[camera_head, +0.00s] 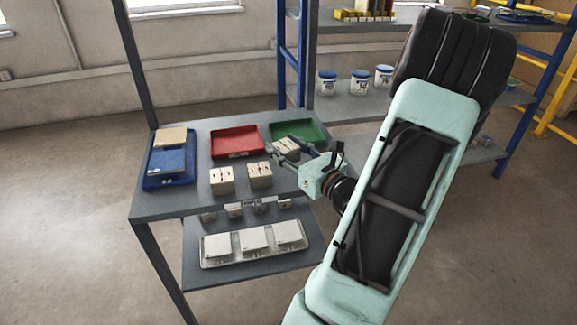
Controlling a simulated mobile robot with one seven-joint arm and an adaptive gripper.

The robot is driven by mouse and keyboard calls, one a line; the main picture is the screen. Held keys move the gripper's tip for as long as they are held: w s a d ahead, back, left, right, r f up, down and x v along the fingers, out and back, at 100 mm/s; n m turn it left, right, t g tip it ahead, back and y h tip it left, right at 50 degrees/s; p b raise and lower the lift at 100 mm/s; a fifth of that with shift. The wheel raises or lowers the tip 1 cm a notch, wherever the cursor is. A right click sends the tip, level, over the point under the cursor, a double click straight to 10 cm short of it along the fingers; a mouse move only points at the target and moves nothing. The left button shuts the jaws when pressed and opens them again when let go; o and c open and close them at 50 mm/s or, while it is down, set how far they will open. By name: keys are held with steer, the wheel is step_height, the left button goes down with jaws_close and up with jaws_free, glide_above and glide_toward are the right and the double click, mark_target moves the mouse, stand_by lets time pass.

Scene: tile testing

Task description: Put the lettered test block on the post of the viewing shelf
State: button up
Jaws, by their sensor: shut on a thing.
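Two pale beige blocks with dark marks, one at the left (222,181) and one in the middle (260,175), stand on the grey bench top (180,206). A third pale marked block (290,146) is at my gripper (283,154), in front of the green tray. My gripper reaches in from the right and is shut on this third block, partly hiding it. I cannot read the letters, nor tell whether the block touches the bench. I cannot clearly identify the post of the viewing shelf.
Small grey pieces (235,211) line the bench's front underside. A tray of white tiles (210,262) lies below. Lidded jars (360,84) stand behind.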

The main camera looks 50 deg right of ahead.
mark_target(288, 150)
steer(key=d+f, duration=0.1)
steer(key=d+f+b, duration=0.1)
steer(key=shift+w+f, duration=0.3)
steer(key=shift+w, duration=0.1)
steer(key=f+b, duration=0.1)
steer(key=f, duration=0.2)
steer(key=shift+w+d+f+b, duration=0.1)
steer(key=shift+d+f+b, duration=0.1)
steer(key=shift+f+b, duration=0.15)
steer(key=shift+r, duration=0.15)
steer(key=o, duration=1.2)
steer(key=shift+f, duration=0.2)
steer(key=shift+o, duration=0.8)
steer(key=shift+r, duration=0.1)
